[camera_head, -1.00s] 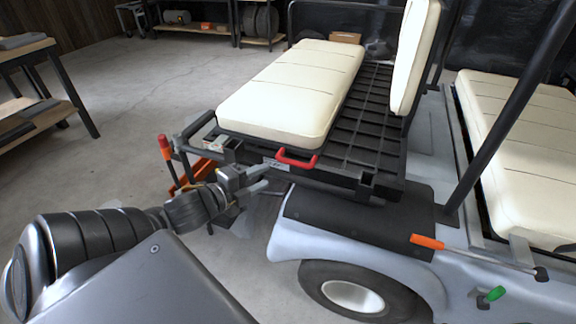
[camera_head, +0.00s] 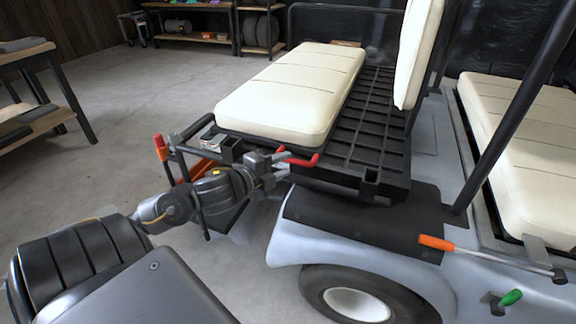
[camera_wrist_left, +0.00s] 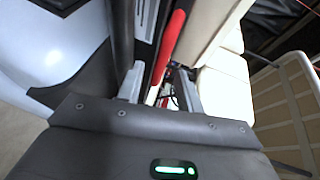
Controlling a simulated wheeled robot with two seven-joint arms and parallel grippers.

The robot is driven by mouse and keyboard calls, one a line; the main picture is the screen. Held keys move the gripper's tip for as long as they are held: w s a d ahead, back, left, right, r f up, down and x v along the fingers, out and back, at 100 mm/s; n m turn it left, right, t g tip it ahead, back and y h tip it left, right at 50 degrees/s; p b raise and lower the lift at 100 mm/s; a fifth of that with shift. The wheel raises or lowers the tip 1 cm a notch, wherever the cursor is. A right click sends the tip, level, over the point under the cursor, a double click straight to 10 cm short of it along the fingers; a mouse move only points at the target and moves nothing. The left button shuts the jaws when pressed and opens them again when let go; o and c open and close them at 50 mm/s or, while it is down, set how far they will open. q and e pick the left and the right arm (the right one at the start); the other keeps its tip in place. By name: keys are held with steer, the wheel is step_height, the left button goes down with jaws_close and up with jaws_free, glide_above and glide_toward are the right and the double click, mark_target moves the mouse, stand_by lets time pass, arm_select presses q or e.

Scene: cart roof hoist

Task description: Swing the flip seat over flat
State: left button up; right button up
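The flip seat (camera_head: 290,95) is a cream cushion on a dark frame, lying at the back of the cart in the head view. A red handle (camera_head: 302,161) sticks out from its near edge. My left gripper (camera_head: 283,168) is at the left end of this handle. In the left wrist view the two fingers (camera_wrist_left: 162,88) stand apart, with the red handle (camera_wrist_left: 172,45) running between and beyond them. I cannot tell whether a finger touches it. My right gripper is in neither view.
An upright cream backrest (camera_head: 419,50) and a black slatted deck (camera_head: 372,115) lie beside the seat. An orange-gripped lever (camera_head: 437,243) and a rear wheel (camera_head: 357,302) are nearer. A workbench (camera_head: 30,62) stands left, with clear floor between.

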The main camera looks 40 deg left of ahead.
arm_select(q)
steer(key=shift+x, duration=1.4)
steer(key=shift+c, duration=0.4)
jaws_close()
steer(key=shift+a, duration=0.1)
